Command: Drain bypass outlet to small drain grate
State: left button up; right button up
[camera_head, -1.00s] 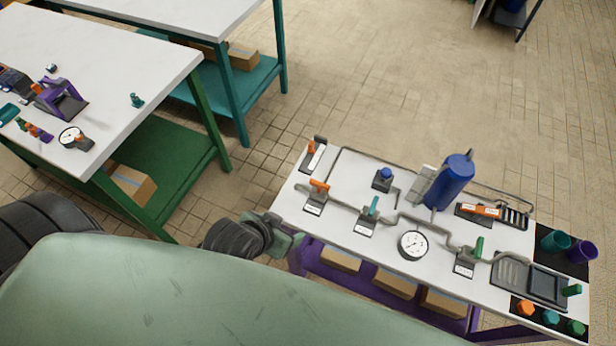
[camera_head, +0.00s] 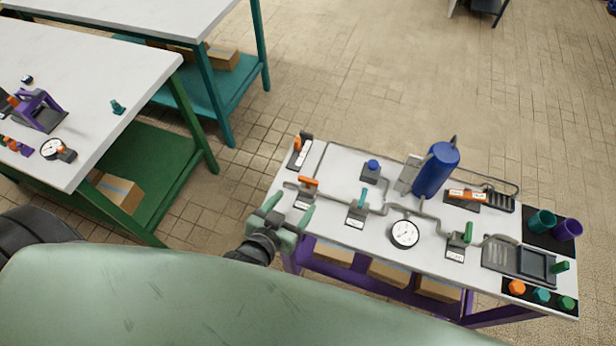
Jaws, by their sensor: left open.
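A grey pipe line (camera_head: 380,209) runs across the white bench top (camera_head: 330,236). On it are an orange-handled valve (camera_head: 307,182), a teal-handled valve (camera_head: 361,200) and a green-handled valve (camera_head: 467,234). A dark slotted grate (camera_head: 499,202) sits at the back right, and a larger grey slotted plate (camera_head: 500,254) at the front right. I cannot tell which pipe end is the bypass outlet. My left gripper (camera_head: 291,208) is open and empty at the bench's left front edge, just short of the orange-handled valve. My right gripper is out of view.
A blue tank (camera_head: 437,171), a pressure gauge (camera_head: 405,233) and a blue-knobbed block (camera_head: 372,170) stand on the bench. Teal (camera_head: 542,221) and purple (camera_head: 567,229) cups are at the right end. A green-legged table (camera_head: 150,105) stands at the left, with open floor between.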

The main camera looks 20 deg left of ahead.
aim_at(307, 182)
pick_arm(q)
jog(key=shift+d+r+t, duration=0.2)
jog(key=shift+d+t, duration=0.1)
jog(key=shift+t, duration=0.5)
jog(key=shift+s+d+r+n+t+y, duration=0.2)
jog(key=shift+r+t, duration=0.2)
jog(key=shift+t, duration=0.2)
jog(key=shift+s+d+r+n+t+y, duration=0.1)
jog(key=shift+r+n+t+y, duration=0.1)
jog(key=shift+r+t, duration=0.3)
jog(key=shift+s+d+r+t, duration=0.15)
jog(key=shift+s+r+t, duration=0.3)
jog(key=shift+t, duration=0.25)
jog(key=shift+w+r, duration=0.1)
jog(key=shift+w, duration=0.05)
jog(key=w+p, duration=0.1)
jog(key=w, duration=0.6)
jog(key=shift+w+d+p, duration=0.1)
jog(key=shift+w+p, duration=0.15)
jog(key=shift+p, duration=0.15)
jog(key=c, duration=1.4)
jog(key=shift+o, duration=0.2)
